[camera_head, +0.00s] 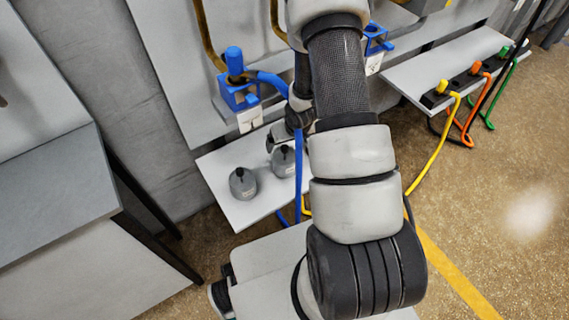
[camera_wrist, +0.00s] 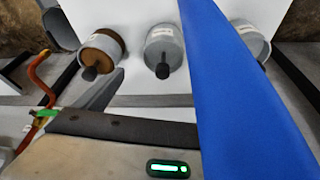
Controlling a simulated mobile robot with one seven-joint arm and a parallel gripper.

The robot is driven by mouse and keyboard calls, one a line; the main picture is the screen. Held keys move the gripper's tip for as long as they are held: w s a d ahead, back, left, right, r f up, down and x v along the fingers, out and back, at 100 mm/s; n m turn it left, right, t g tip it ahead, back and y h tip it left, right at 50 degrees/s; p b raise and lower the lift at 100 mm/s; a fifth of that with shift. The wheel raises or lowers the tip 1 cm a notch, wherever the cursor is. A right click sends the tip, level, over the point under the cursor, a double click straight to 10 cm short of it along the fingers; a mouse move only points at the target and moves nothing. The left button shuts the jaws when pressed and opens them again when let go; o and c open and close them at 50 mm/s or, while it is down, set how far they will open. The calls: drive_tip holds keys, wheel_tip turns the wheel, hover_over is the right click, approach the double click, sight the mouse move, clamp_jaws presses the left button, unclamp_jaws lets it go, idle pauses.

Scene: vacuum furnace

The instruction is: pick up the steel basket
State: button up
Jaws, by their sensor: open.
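Two grey, round containers with black knobs stand on a white shelf in the head view: a near one (camera_head: 243,186) and one behind it (camera_head: 284,167). In the wrist view there are three: one with a brown top (camera_wrist: 101,46), a grey one in the middle (camera_wrist: 165,44), and a grey one partly behind a blue hose (camera_wrist: 246,43). Their labels are too small to read, so I cannot tell which is the steel basket. My gripper (camera_head: 273,141) is open beside the rear container, partly hidden by my arm. I see nothing held in it.
The blue hose (camera_wrist: 240,100) crosses close in front of the wrist camera; it also hangs by the shelf (camera_head: 298,170). Blue valve blocks (camera_head: 238,95) sit above. A grey cabinet (camera_head: 55,190) stands left. Yellow, orange and green hoses (camera_head: 470,100) are at right, with open floor below.

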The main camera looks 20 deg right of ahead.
sight(286, 149)
drive_tip(key=x, duration=0.2)
drive_tip(key=shift+w+f, duration=0.15)
drive_tip(key=shift+f, duration=0.05)
drive_tip(key=x, duration=0.1)
drive_tip(key=b+x, duration=0.1)
drive_tip(key=x, duration=0.1)
drive_tip(key=b+x, duration=0.1)
drive_tip(key=x, duration=0.1)
drive_tip(key=shift+s+a+f, duration=0.25)
drive_tip(key=shift+r, duration=0.1)
drive_tip(key=c, duration=1.6)
drive_tip(key=shift+o, duration=0.2)
drive_tip(key=shift+r, duration=0.1)
